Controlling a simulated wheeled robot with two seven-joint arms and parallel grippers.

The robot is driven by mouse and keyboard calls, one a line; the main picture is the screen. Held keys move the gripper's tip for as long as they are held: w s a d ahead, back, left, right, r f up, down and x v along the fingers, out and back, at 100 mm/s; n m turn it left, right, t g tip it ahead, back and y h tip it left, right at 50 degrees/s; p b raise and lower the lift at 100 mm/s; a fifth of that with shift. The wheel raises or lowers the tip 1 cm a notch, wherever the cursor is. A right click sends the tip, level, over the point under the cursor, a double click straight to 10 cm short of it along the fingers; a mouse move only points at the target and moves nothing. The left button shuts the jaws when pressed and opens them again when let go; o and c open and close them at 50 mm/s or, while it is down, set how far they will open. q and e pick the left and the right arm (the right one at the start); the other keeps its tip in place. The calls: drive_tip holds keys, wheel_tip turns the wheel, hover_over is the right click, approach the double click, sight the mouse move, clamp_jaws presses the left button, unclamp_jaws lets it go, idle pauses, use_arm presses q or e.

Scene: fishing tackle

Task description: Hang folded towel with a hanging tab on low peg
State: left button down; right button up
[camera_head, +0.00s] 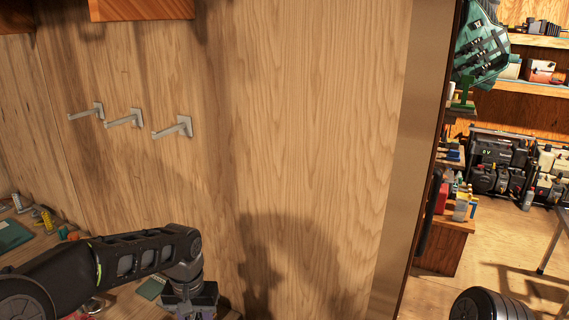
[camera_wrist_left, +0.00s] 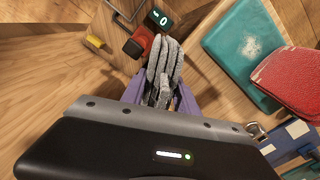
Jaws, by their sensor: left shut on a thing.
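A grey folded towel (camera_wrist_left: 165,68) sits between the two purple fingers of my left gripper (camera_wrist_left: 160,95) in the left wrist view. The gripper is shut on it. I cannot make out a hanging tab. In the head view, my left gripper (camera_head: 190,304) is at the bottom edge, below and apart from the pegs, and the towel is not visible there. Three pale pegs stick out of the wooden wall: a left peg (camera_head: 86,112), a middle peg (camera_head: 124,119) and a right peg (camera_head: 173,129). All three are bare. My right gripper is out of view.
In the wrist view, a teal box (camera_wrist_left: 242,50), a red case (camera_wrist_left: 290,82) and a small dark display reading 0 (camera_wrist_left: 160,19) lie near the towel. A wooden shelf (camera_head: 140,9) juts out above the pegs. The wall (camera_head: 300,130) right of the pegs is clear.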

use_arm(q)
drive_tip(key=shift+a, duration=0.15)
idle(0.4)
drive_tip(key=shift+a, duration=0.3)
drive_tip(key=s+a+r+m, duration=0.3)
drive_tip(key=s+a+r, duration=0.1)
drive_tip(key=a, duration=0.4)
drive_tip(key=s+a+r+m, duration=0.3)
drive_tip(key=s+a+r, duration=0.2)
drive_tip(key=a+r, duration=0.2)
drive_tip(key=shift+a+r, duration=0.2)
drive_tip(key=shift+a, duration=0.35)
drive_tip(key=shift+s+f, duration=0.1)
